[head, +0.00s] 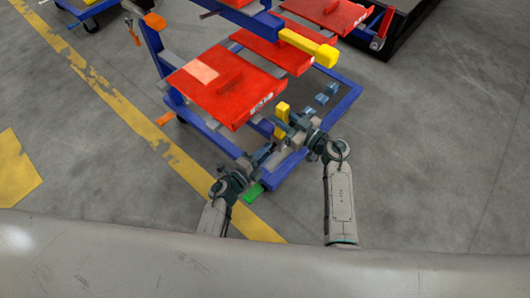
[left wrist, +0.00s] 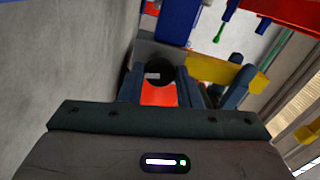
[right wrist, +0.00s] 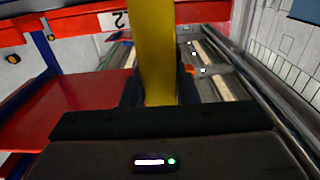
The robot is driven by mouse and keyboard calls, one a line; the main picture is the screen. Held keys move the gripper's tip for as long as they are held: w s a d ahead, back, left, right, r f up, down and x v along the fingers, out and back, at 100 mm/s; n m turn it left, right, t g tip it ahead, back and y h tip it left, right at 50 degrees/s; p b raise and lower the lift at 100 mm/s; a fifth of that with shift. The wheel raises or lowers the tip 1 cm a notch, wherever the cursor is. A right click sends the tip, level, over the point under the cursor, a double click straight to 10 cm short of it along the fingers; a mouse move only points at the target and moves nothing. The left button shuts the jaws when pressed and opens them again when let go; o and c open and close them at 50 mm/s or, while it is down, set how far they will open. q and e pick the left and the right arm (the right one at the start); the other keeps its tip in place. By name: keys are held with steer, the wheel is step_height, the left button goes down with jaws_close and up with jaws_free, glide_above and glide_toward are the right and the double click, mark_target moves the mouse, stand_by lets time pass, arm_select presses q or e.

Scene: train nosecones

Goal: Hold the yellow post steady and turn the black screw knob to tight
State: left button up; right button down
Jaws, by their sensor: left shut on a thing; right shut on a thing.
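The yellow post (head: 282,111) stands upright at the front of the blue cart frame. My right gripper (head: 291,127) is shut on it. In the right wrist view the yellow post (right wrist: 152,50) runs between my right fingers (right wrist: 156,92). The black screw knob (left wrist: 160,72) shows in the left wrist view as a dark round end with a pale mark, between my left fingers (left wrist: 158,86). My left gripper is shut on it. In the head view my left gripper (head: 264,153) is low beside the cart frame, and the knob is too small to make out there.
The blue cart (head: 338,98) carries red trays (head: 225,85) just behind my grippers. A yellow-ended bar (head: 310,46) sticks out above. A green piece (head: 254,193) sits low near my left gripper. Open grey floor lies to the right.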

arm_select(q)
steer(key=shift+m, duration=1)
steer(key=o, duration=0.9)
steer(key=shift+o, duration=0.2)
steer(key=v, duration=1.2)
